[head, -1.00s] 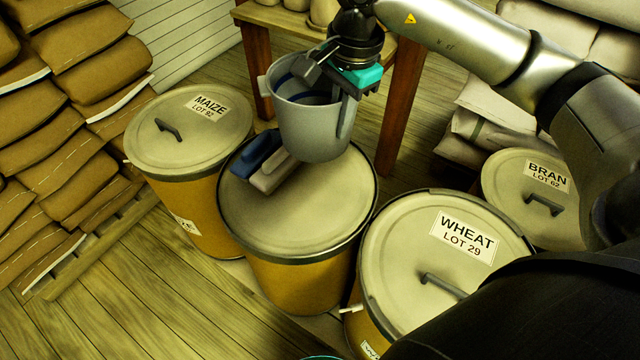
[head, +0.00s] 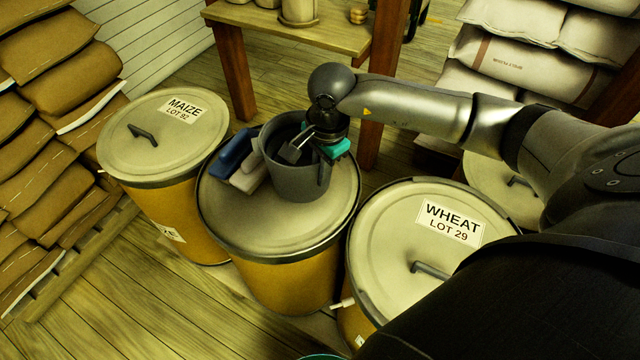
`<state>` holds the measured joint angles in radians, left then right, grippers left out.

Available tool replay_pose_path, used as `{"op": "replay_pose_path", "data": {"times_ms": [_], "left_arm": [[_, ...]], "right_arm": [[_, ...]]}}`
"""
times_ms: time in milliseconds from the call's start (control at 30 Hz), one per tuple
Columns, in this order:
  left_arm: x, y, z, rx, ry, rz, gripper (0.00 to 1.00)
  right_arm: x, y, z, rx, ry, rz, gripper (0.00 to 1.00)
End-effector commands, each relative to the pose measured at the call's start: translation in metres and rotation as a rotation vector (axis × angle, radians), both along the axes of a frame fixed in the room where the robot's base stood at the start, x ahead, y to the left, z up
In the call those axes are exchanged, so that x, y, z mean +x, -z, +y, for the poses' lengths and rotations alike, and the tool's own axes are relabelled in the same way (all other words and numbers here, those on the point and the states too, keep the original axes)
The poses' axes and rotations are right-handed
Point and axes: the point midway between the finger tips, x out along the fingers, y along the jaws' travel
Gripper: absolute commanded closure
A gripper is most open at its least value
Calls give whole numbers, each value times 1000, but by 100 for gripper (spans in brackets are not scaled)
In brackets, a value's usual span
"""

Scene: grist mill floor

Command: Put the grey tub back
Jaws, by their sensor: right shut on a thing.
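The grey tub (head: 297,180) is upright at the upper part of the middle drum's lid (head: 280,222). I cannot tell whether its base touches the lid or hangs just above it. My right gripper (head: 312,148) reaches down at the tub's rim and is shut on the tub, its teal part at the right side. A blue block-like thing (head: 234,152) and a beige one (head: 249,174) lie on the lid just left of the tub, partly hidden by it. My left gripper is not in view.
A maize drum (head: 150,150) stands left and a wheat drum (head: 400,240) right, with another drum (head: 490,185) partly hidden behind my right arm. A wooden table (head: 280,32) holds pots behind. Sacks are stacked on both sides. The front of the middle lid is clear.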

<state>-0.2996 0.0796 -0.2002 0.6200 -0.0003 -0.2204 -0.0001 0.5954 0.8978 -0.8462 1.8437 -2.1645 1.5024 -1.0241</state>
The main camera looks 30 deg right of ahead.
Motion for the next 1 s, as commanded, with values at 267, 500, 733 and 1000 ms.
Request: {"op": "replay_pose_path", "data": {"times_ms": [267,500,733,1000], "left_arm": [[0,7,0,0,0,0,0],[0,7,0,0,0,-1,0],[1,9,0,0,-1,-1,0],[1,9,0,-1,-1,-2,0]], "right_arm": [[-1,39,1,1,0,3,100],[0,39,0,0,0,0,100],[-1,42,0,-1,0,3,84],[-1,42,0,-1,0,3,64]]}}
